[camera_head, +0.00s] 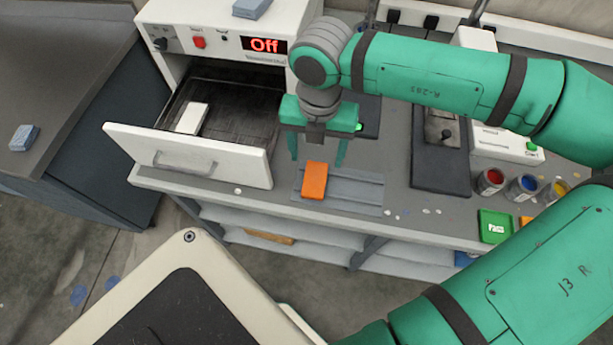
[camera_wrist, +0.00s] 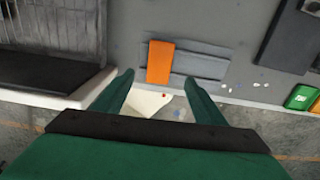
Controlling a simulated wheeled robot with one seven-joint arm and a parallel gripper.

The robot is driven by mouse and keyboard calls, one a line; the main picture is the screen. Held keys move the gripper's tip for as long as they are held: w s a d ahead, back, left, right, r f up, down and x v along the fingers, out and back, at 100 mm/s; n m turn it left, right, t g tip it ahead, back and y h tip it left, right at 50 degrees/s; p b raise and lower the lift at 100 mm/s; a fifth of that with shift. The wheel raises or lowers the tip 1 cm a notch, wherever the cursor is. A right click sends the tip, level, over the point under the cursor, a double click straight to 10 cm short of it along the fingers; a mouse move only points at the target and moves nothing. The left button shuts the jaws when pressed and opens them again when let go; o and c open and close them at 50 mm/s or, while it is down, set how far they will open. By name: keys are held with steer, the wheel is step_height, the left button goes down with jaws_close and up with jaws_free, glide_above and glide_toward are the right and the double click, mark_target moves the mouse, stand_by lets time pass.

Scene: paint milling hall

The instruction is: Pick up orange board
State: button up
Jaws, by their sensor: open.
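The orange board (camera_head: 315,181) is a small flat block. It lies on a grey grooved rack (camera_head: 350,192) on the bench, near the front edge. In the wrist view the orange board (camera_wrist: 160,62) shows just beyond the fingertips, across the rack's grooves. My gripper (camera_head: 318,160) is above the bench at the orange board, fingers pointing down. It is open and empty, and its two fingers (camera_wrist: 160,90) show spread in the wrist view. I cannot tell the exact height of the fingertips over the board.
An open drawer (camera_head: 200,158) with a white block (camera_head: 192,118) juts out at left, under a machine whose display (camera_head: 263,46) reads "Off". A blue-grey block (camera_head: 23,137) lies far left.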

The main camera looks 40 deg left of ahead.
mark_target(315, 178)
step_height(315, 178, down, 10)
steer(key=shift+f, duration=0.1)
stand_by(0.5)
steer(key=shift+c, duration=0.4)
steer(key=c, duration=1.1)
